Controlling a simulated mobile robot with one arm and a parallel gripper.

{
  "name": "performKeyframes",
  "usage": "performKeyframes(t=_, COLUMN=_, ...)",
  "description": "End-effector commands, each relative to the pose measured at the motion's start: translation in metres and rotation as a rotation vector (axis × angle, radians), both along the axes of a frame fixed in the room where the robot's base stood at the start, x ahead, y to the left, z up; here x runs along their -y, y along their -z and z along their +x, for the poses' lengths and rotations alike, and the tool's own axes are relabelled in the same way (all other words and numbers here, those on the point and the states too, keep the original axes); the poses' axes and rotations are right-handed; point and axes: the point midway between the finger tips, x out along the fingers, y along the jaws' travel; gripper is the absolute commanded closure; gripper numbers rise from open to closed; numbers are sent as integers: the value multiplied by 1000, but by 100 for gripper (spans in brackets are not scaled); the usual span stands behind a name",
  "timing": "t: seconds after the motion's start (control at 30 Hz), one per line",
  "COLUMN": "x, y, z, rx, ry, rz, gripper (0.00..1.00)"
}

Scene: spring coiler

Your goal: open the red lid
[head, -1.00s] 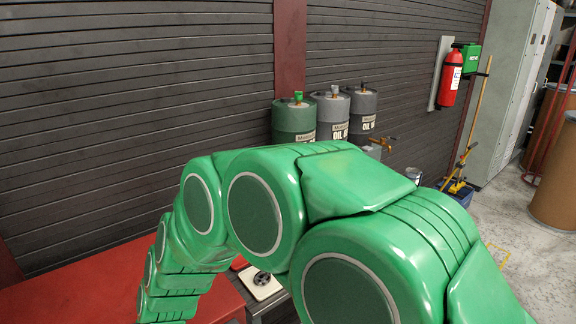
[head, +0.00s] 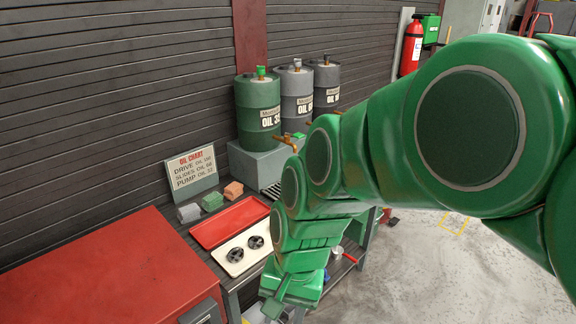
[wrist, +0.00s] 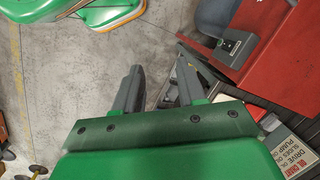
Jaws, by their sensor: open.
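A large red box-like cover (head: 110,265) fills the lower left of the head view. It looks like the red lid and is down, with a grey latch-like part (head: 203,312) at its front right corner. In the wrist view the red cover (wrist: 280,50) is at the upper right, with a dark handle or latch plate (wrist: 228,48) on a grey edge. My gripper (wrist: 158,82) is open and empty, its two grey fingers apart over the floor, left of the red cover. In the head view my gripper (head: 277,304) hangs before the bench, right of the cover.
The bench holds a red tray (head: 229,221), a cream plate with two black round parts (head: 242,251), coloured blocks (head: 212,202) and an oil chart sign (head: 191,172). Oil drums (head: 257,115) stand behind on a grey box (head: 257,168). The floor (head: 420,270) at right is clear.

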Motion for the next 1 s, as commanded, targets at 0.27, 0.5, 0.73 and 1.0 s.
performKeyframes(t=0.27, x=83, y=-19, z=-36, rx=12, ry=-99, rz=-65, gripper=60)
performKeyframes(t=0.5, x=137, y=-27, z=-78, rx=-13, ry=-170, rz=-114, gripper=60)
performKeyframes(t=0.73, x=156, y=-31, z=-98, rx=-27, ry=-202, rz=-131, gripper=60)
performKeyframes(t=1.0, x=154, y=-31, z=-92, rx=-29, ry=-257, rz=-139, gripper=60)
